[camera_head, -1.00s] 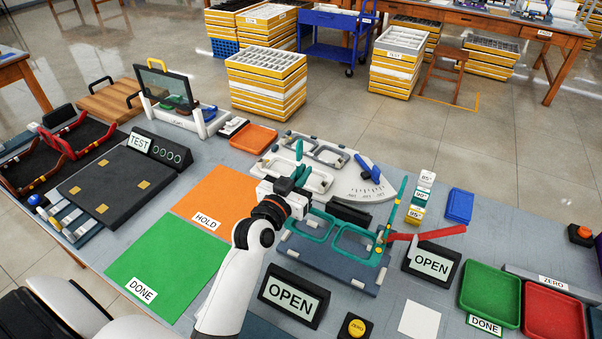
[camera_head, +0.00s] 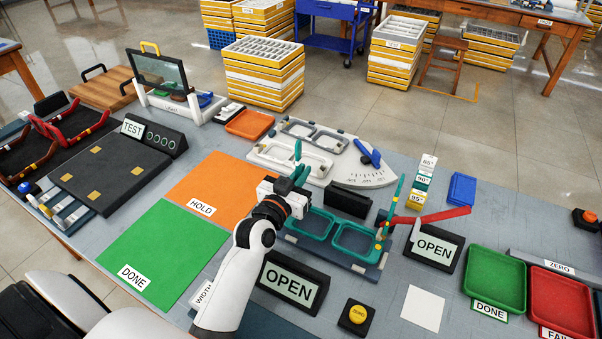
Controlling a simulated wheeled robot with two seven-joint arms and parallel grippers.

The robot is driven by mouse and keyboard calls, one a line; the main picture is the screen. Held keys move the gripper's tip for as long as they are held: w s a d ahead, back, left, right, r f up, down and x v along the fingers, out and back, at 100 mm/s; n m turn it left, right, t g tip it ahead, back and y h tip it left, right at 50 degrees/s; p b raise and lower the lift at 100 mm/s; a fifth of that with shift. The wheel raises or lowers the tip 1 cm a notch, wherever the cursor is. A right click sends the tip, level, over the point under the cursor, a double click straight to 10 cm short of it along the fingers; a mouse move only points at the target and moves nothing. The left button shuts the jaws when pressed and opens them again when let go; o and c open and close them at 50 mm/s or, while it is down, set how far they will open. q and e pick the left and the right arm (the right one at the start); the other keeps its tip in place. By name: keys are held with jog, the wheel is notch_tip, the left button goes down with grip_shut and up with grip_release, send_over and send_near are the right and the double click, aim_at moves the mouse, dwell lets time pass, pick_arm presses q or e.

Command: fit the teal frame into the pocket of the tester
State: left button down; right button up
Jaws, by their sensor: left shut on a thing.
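The teal frame (camera_head: 357,238) is at the middle of the table, with its two rims over a blue-grey plate (camera_head: 372,271). One temple stands up at its right side, with yellow bits near its base. My left gripper (camera_head: 299,176) is shut on the frame at its left side and hides that end. I cannot tell whether the rims touch the plate. A dark sloped block with a TEST sign (camera_head: 133,128) stands at the left, behind a flat dark pad (camera_head: 111,178) with yellow squares. No pocket shows clearly. My right gripper is out of view.
OPEN signs (camera_head: 289,284) (camera_head: 434,246) stand before and right of the frame. A red lever (camera_head: 440,215) reaches in at the right. A white dial fixture (camera_head: 362,172) lies behind. Green DONE (camera_head: 162,252) and orange HOLD (camera_head: 214,190) mats lie clear at the left.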

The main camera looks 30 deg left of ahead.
pick_arm(q)
jog(key=shift+r+p, duration=0.1)
jog(key=shift+p, duration=0.65)
dwell(1.2)
jog(key=shift+f+b, duration=0.7)
jog(key=shift+f, duration=0.35)
jog(key=c, duration=1.5)
grip_release()
jog(key=s, duration=1.2)
jog(key=shift+b, duration=0.35)
jog(key=shift+r, duration=0.1)
